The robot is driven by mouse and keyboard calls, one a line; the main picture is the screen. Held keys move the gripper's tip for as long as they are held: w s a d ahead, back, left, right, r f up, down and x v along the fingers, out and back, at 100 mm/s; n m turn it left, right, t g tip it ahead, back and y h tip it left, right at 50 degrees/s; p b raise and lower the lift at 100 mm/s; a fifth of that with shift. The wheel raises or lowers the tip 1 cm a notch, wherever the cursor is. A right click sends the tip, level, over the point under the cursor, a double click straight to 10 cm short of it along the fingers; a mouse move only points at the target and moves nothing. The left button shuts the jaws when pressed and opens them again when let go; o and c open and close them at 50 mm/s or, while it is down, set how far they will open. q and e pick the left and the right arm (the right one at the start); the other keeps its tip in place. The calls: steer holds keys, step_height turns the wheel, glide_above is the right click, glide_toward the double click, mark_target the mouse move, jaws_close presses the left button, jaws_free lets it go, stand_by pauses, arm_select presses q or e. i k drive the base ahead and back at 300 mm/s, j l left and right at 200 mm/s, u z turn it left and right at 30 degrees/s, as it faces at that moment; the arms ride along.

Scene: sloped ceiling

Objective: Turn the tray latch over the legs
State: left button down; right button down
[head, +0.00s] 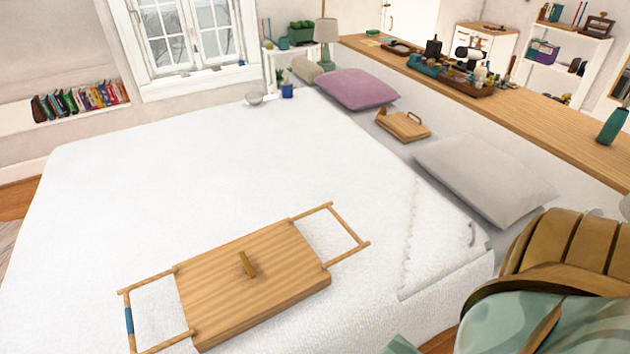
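A wooden bed tray (220,290) lies on the white bed, its flat plank face up. A small brown latch bar (247,264) sits near the middle of that face, running roughly across the tray's length. One U-shaped leg frame (349,227) extends outward beyond the tray's right end. The other leg frame (124,304), with a blue band on its outer bar, extends beyond the left end. Neither leg frame lies over the face or under the latch. Neither of my grippers shows in the head view.
The white bed (210,165) is clear around the tray. A grey pillow (484,178), a mauve pillow (358,88) and a small wooden tray (404,126) lie along its far right side. A long wooden shelf (540,114) runs behind them. A brown and green form fills the lower right corner.

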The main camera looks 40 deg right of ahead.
mark_target(243, 257)
steer(key=z, duration=0.75)
